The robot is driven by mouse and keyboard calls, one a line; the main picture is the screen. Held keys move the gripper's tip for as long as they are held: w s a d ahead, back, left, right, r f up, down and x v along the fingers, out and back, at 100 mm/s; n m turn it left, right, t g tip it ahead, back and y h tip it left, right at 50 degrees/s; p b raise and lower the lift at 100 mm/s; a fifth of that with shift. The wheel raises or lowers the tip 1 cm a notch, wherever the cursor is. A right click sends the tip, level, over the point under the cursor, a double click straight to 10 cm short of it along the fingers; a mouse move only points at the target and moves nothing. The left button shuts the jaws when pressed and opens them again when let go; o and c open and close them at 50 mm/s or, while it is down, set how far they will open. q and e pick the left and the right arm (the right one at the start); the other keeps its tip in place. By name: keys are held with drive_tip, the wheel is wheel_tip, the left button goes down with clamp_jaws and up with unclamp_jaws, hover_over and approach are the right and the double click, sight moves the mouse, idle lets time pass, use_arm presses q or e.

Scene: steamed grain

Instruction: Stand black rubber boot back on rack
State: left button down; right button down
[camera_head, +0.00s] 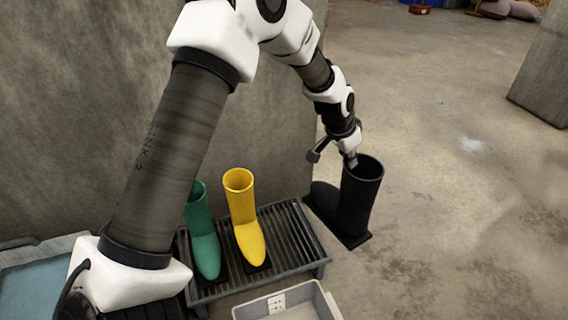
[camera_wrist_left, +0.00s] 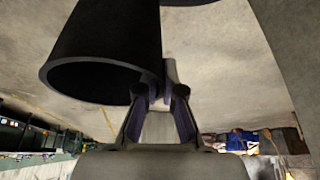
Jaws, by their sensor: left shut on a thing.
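The black rubber boot (camera_head: 361,200) is upright to the right of the rack, its open top up and its foot toward the left. My left gripper (camera_head: 351,160) is shut on the left side of its top rim. In the left wrist view the boot's dark round opening (camera_wrist_left: 100,80) fills the upper left, and the gripper (camera_wrist_left: 158,98) pinches its edge. The slatted dark rack (camera_head: 290,232) holds a yellow boot (camera_head: 241,205) and a green boot (camera_head: 205,245), both upright. I cannot tell whether the black boot's sole touches the floor. My right gripper is not in view.
A grey bin (camera_head: 290,303) stands in front of the rack. A tray with a bluish surface (camera_head: 35,275) is at the lower left. A concrete wall (camera_head: 270,150) rises behind the rack. The rack's right end is bare, and the floor to the right is open.

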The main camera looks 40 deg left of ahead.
use_arm(q)
drive_tip(key=s+a+f+n+p, duration=0.1)
drive_tip(key=a+f, duration=0.3)
drive_tip(key=a, duration=0.6)
drive_tip(key=a+f+n, duration=0.1)
drive_tip(key=a+f, duration=0.2)
drive_tip(key=a, duration=0.8)
wheel_tip(320, 180, down, 10)
drive_tip(key=b, duration=0.5)
drive_tip(key=shift+d+y, duration=0.2)
drive_tip(key=shift+y, duration=0.2)
drive_tip(key=c, duration=1.3)
unclamp_jaws()
drive_tip(key=shift+r, duration=0.15)
